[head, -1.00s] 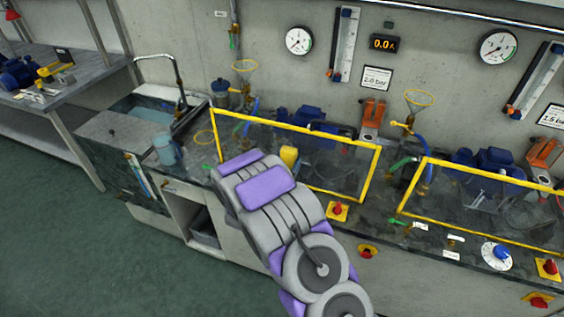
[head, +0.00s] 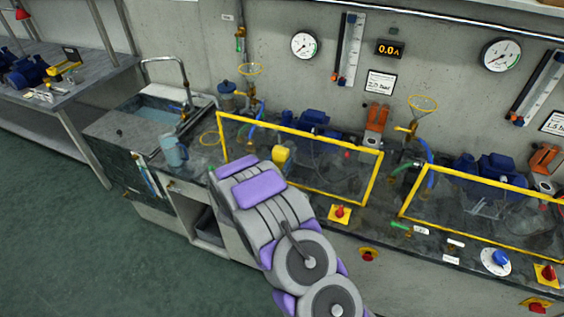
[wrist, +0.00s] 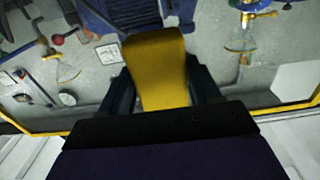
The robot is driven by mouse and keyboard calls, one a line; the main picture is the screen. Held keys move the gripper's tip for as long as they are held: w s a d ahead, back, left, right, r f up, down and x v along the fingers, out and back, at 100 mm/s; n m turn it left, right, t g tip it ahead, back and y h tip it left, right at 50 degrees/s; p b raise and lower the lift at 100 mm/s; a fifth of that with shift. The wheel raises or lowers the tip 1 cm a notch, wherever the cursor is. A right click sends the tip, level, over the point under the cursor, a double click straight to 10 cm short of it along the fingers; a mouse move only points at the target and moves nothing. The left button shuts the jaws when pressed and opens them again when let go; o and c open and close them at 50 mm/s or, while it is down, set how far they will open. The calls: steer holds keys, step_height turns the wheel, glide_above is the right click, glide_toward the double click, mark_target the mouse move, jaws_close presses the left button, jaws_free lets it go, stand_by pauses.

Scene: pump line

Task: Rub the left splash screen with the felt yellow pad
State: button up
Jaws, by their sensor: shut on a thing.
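The left splash screen is a clear panel in a yellow frame (head: 335,143), standing along the front of the bench before the left pump. The felt yellow pad (head: 281,155) shows just beyond my arm, near the left part of that screen. In the wrist view the yellow pad (wrist: 157,70) sits between the dark fingers of my gripper (wrist: 158,88), which is shut on it. The screen's yellow frame edge (wrist: 40,134) crosses low in the wrist view. Whether the pad touches the clear panel I cannot tell. My arm hides part of the screen's lower left.
A second yellow-framed screen (head: 480,228) stands to the right. A blue jug (head: 174,150) and a sink (head: 155,112) are at the left. A red knob on a yellow plate (head: 340,213) sits at the bench front. Floor at the left is clear.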

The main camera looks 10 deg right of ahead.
mark_target(290, 152)
steer(key=shift+s+d+r+p, duration=0.55)
steer(key=shift+s+d+r, duration=0.15)
steer(key=shift+d, duration=0.25)
steer(key=shift+s+d+r+p, duration=0.6)
steer(key=shift+s+d, duration=0.1)
steer(key=shift+d, duration=0.2)
stand_by(0.5)
steer(key=shift+w+a+r+p, duration=0.15)
steer(key=shift+w+a+p, duration=0.15)
steer(key=shift+w+a, duration=0.35)
steer(key=w+a+p, duration=0.1)
steer(key=a, duration=0.1)
steer(key=w+a, duration=0.2)
steer(key=shift+w+a+p, duration=0.15)
steer(key=shift+a+p, duration=0.2)
steer(key=shift+p, duration=0.05)
